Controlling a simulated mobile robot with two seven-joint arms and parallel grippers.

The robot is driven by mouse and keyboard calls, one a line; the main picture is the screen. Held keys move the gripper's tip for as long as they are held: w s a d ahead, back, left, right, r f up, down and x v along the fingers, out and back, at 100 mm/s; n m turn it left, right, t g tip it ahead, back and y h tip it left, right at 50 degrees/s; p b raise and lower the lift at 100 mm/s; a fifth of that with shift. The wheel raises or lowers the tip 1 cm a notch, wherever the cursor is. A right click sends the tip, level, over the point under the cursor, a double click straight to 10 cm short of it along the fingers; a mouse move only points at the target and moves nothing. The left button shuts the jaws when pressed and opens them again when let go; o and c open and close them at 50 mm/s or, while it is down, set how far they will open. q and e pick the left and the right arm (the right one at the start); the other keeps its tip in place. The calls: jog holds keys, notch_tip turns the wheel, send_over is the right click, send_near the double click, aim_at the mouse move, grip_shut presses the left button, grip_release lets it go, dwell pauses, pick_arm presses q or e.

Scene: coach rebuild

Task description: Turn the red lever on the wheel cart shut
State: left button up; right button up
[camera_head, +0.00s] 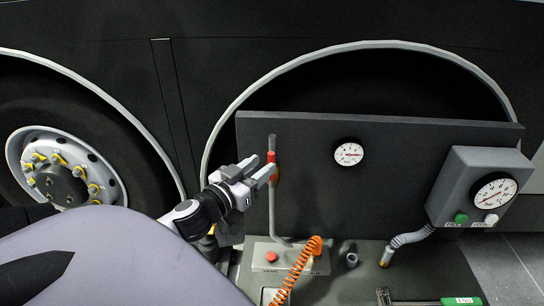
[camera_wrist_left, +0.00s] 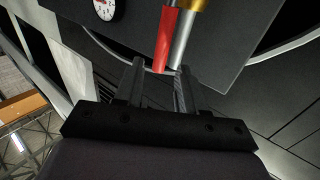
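The red lever (camera_head: 271,157) sits on a grey vertical pipe (camera_head: 272,215) in front of the dark panel of the wheel cart (camera_head: 420,150). In the left wrist view the red lever (camera_wrist_left: 168,36) runs beside the silver pipe, below a brass-coloured fitting (camera_wrist_left: 195,4). My left gripper (camera_head: 266,172) is at the lever, its fingers pointing to the panel. In the wrist view its two fingers (camera_wrist_left: 160,75) are apart, and the lever's lower end shows between the tips. I cannot tell whether they touch it. My right gripper is not in view.
A small gauge (camera_head: 348,154) is on the panel. A grey box with a bar gauge (camera_head: 494,193) and buttons stands at right. An orange coiled hose (camera_head: 297,270) and a red button (camera_head: 271,257) are below. A bus wheel (camera_head: 62,170) is at left.

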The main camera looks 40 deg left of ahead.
aim_at(269, 160)
pick_arm(q)
jog(key=shift+w+a, duration=0.15)
jog(key=shift+w, duration=1.1)
jog(key=shift+w+a, duration=0.1)
jog(key=shift+w, duration=1.1)
jog(key=shift+c, duration=0.4)
jog(key=shift+f, duration=0.1)
grip_shut()
